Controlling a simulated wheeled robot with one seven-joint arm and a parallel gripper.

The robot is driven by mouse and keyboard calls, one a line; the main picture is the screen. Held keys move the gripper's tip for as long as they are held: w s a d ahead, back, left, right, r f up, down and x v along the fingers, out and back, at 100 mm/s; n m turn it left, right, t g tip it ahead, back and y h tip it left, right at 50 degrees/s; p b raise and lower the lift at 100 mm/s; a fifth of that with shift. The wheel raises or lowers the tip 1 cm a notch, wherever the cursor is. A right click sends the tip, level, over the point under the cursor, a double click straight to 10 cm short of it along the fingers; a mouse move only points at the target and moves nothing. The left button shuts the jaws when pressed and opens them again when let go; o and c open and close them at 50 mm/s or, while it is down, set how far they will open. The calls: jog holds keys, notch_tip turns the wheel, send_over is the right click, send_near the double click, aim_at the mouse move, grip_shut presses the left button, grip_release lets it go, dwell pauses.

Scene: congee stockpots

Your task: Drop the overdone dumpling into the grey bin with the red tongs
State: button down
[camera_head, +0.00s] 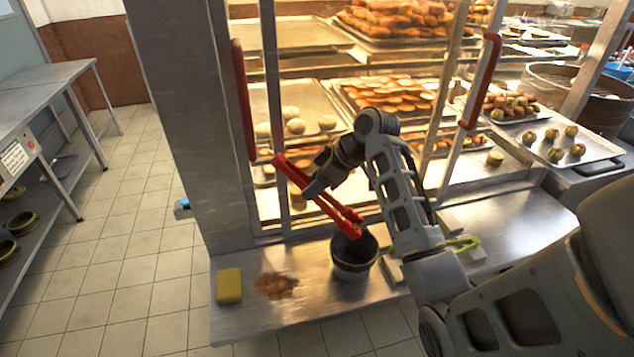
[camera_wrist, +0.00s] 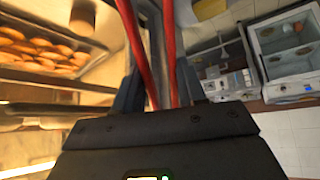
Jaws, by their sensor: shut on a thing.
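My gripper (camera_head: 316,188) is shut on the red tongs (camera_head: 340,214) and holds them aslant in front of the glass display case. In the wrist view the two red arms of the tongs (camera_wrist: 170,45) run up between the fingers of my gripper (camera_wrist: 160,88). The tips of the tongs point down to the right, over or at the rim of the grey bin (camera_head: 352,272). The bin stands upright on the steel counter. I cannot make out the overdone dumpling; whether one is between the tips or inside the bin is hidden.
A yellow sponge (camera_head: 229,286) and a brown stain (camera_head: 275,285) lie left of the bin on the steel counter (camera_head: 318,312). Green tongs (camera_head: 463,243) lie to the right behind my arm. The display case with trays of buns (camera_head: 296,125) stands behind.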

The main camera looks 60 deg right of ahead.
jog(key=shift+s+d+r, duration=0.1)
jog(key=shift+s+d, duration=0.1)
jog(key=shift+d, duration=0.05)
notch_tip(320, 180, down, 9)
jog(key=b, duration=0.8)
dwell(0.4)
